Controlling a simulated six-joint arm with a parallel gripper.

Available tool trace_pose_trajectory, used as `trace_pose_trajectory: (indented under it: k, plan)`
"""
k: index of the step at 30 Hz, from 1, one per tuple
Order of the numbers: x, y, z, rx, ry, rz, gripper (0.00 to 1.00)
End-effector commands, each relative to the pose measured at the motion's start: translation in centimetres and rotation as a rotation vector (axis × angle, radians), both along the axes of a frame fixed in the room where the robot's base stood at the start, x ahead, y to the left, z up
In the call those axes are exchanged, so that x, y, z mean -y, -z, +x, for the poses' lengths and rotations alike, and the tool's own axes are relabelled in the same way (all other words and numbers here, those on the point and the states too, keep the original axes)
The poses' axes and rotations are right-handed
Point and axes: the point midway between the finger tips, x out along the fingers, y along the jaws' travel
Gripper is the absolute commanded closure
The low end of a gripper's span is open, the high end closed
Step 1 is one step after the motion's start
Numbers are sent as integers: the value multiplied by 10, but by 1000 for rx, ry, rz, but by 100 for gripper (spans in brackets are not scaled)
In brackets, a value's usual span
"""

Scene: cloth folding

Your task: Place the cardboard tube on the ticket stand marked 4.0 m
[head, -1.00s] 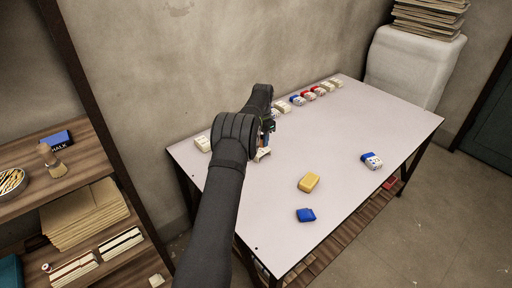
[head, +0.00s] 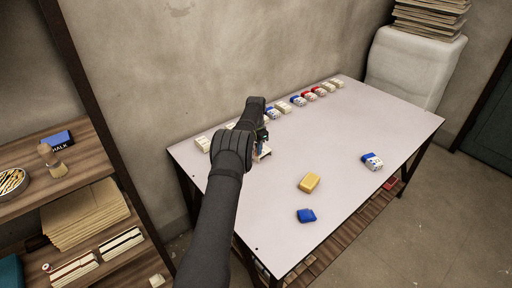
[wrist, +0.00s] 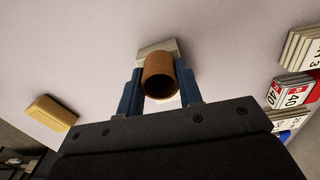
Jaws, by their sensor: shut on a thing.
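The brown cardboard tube (wrist: 159,76) is between the two blue fingers of my gripper (wrist: 160,92) in the wrist view, its open end facing the camera. My gripper is shut on it. A pale block (wrist: 157,47) shows just behind the tube; I cannot tell whether they touch. In the head view my gripper (head: 262,140) is over the left part of the table, largely hidden by my arm. Several ticket stands, such as a blue and white one (head: 297,101), stand in a row along the wall. A red and white stand (wrist: 293,90) in the wrist view reads about "40".
The white table (head: 340,210) has clear room in its middle. A yellow block (head: 309,182), a blue item (head: 306,215) and a blue and white stand (head: 372,161) lie on the right half. A wooden shelf (head: 90,165) stands at the left.

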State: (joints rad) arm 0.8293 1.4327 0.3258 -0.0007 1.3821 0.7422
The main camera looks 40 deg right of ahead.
Motion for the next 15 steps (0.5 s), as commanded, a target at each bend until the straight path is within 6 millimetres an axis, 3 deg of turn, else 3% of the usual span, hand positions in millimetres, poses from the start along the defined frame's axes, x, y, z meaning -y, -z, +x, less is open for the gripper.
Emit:
trace_pose_trajectory:
  k: [1, 2, 5, 15]
  plan:
    - [0, 2, 0, 0, 0, 1, 88]
    - [0, 3, 0, 0, 0, 0, 65]
    - [0, 2, 0, 0, 0, 0, 46]
    - [0, -1, 0, 0, 0, 0, 45]
